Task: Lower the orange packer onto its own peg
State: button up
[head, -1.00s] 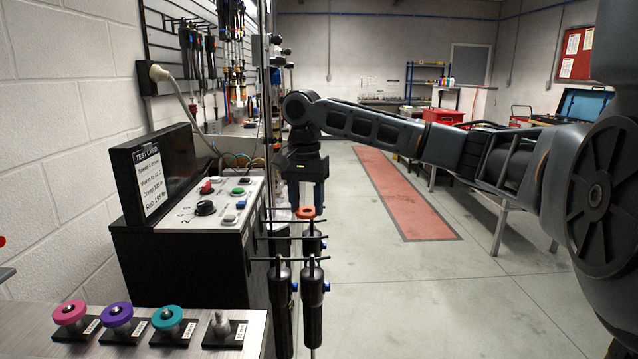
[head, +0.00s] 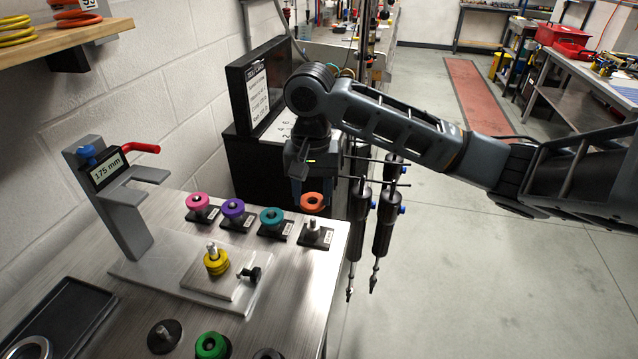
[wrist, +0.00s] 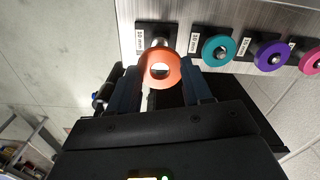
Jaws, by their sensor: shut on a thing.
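The orange packer (head: 313,203) is a flat ring with a centre hole. My gripper (wrist: 160,76) is shut on it, with a dark finger on each side of the ring. In the head view, the packer appears just above the bare metal peg (head: 313,225), which stands upright on a black labelled base at the right end of the peg row. In the wrist view the packer (wrist: 160,68) covers part of this peg (wrist: 158,43). The gap between ring and peg is hard to judge, and the ring looks slightly offset from it.
Teal (head: 271,217), purple (head: 233,208) and pink (head: 197,201) packers sit on their pegs to the left. A gauge stand (head: 130,215) with a yellow packer (head: 216,262) stands on the bench. Hanging shocks (head: 385,225) are close to the right, beyond the bench edge.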

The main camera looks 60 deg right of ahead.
aim_at(313, 219)
jog(key=shift+d+f+b, duration=0.1)
jog(key=shift+f+b, duration=2.2)
jog(key=shift+b, duration=0.45)
jog(key=shift+f, duration=0.8)
jog(key=o, duration=1.1)
jog(key=shift+r, duration=3.9)
jog(key=shift+s, duration=0.1)
